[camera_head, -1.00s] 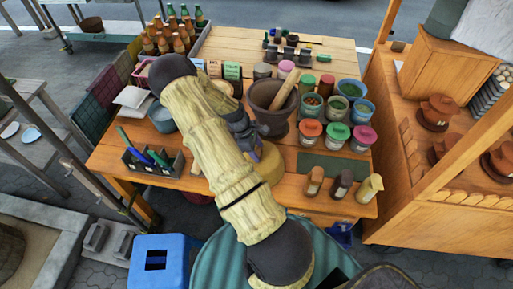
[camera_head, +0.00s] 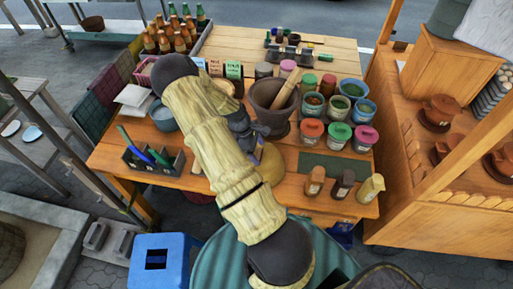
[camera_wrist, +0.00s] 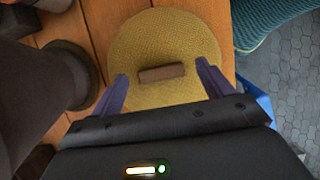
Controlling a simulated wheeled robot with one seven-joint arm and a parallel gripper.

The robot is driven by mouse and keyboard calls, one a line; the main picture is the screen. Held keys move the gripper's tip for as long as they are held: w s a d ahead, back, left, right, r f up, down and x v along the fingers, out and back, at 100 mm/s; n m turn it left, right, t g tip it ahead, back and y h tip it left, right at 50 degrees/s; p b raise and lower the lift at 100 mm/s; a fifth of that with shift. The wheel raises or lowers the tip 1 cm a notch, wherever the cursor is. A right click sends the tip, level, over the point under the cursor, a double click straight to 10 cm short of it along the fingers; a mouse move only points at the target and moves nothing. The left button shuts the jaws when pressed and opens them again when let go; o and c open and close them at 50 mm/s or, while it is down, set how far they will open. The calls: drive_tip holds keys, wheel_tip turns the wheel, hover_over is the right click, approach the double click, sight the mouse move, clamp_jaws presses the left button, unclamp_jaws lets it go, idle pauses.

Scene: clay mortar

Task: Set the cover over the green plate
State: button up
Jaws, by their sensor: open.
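The cover is a round, yellow woven disc (camera_wrist: 165,35) with a brown bar handle (camera_wrist: 162,73) on top. It lies on the wooden table near its front edge. In the head view, the cover (camera_head: 271,165) shows partly behind my arm. In the wrist view, my gripper (camera_wrist: 162,72) is open, with one purple finger on each side of the handle. I see a gap between the fingers and the handle, and cannot tell their height over it. I cannot make out a green plate; a flat dark-green rectangle (camera_head: 334,165) lies to the right of the cover.
A dark mortar with a pestle (camera_head: 272,122) stands close behind the cover. Lidded jars (camera_head: 338,133) and small bottles (camera_head: 343,186) stand on the right. A dark holder (camera_head: 150,165) and a bowl (camera_head: 163,119) are on the left. A teal ribbed seat (camera_head: 215,262) is in front.

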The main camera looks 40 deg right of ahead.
drive_tip(key=shift+r, duration=0.1)
drive_tip(key=shift+w+a+r, duration=0.1)
drive_tip(key=shift+w+r, duration=0.1)
drive_tip(key=shift+r, duration=0.05)
drive_tip(key=b+v, duration=0.3)
drive_tip(key=v, duration=1.3)
drive_tip(key=shift+r, duration=0.35)
drive_tip(key=shift+a, duration=0.1)
drive_tip(key=s+a+r+m+t+y, duration=0.1)
drive_tip(key=s+a+r+m+t, duration=0.2)
drive_tip(key=s+a, duration=0.3)
drive_tip(key=s+a+r+m+t+y, duration=0.2)
drive_tip(key=s+a+m, duration=0.3)
drive_tip(key=a, duration=0.9)
drive_tip(key=shift+s+a+r+t, duration=0.3)
drive_tip(key=shift+s+r+t, duration=0.25)
drive_tip(key=shift+s, duration=0.4)
